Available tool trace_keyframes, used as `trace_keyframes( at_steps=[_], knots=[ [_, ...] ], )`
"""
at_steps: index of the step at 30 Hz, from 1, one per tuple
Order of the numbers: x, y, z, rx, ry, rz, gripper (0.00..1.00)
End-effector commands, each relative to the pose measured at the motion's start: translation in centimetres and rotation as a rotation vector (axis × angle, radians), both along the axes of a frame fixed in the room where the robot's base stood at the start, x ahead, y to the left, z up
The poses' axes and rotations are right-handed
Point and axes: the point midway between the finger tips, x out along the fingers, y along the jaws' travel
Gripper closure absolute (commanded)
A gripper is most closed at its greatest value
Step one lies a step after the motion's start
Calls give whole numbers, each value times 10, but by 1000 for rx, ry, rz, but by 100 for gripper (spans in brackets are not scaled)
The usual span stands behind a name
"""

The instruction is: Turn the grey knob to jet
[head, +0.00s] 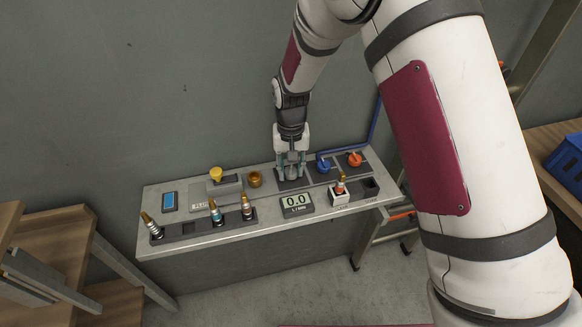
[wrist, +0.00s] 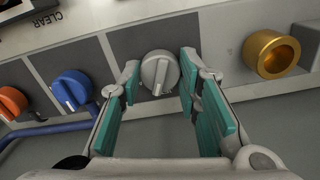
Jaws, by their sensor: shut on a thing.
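The grey knob (wrist: 160,70) sits on a dark square plate on the panel. Its light pointer mark faces the bottom of the wrist view. My gripper (wrist: 158,84) has its two teal-padded fingers on either side of the knob and is shut on it. In the head view my gripper (head: 291,164) reaches down onto the panel (head: 225,240) and mostly covers the grey knob. The jet label cannot be read in either view.
A blue knob (head: 323,166) and an orange knob (head: 355,159) stand to the right, with a blue hose behind. A brass fitting (head: 255,179) is to the left. Several nozzles stand along the front.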

Motion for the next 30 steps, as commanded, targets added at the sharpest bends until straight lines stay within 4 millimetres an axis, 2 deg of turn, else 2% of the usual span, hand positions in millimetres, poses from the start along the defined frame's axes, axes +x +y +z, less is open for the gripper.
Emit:
trace_keyframes(
  at_steps=[6, 15, 30],
  knots=[
    [1, 0, -1, 1, 0, 182, 97],
    [1, 0, 0, 1, -1, 356, 97],
    [0, 0, 0, 0, 0, 432, 97]
  ],
)
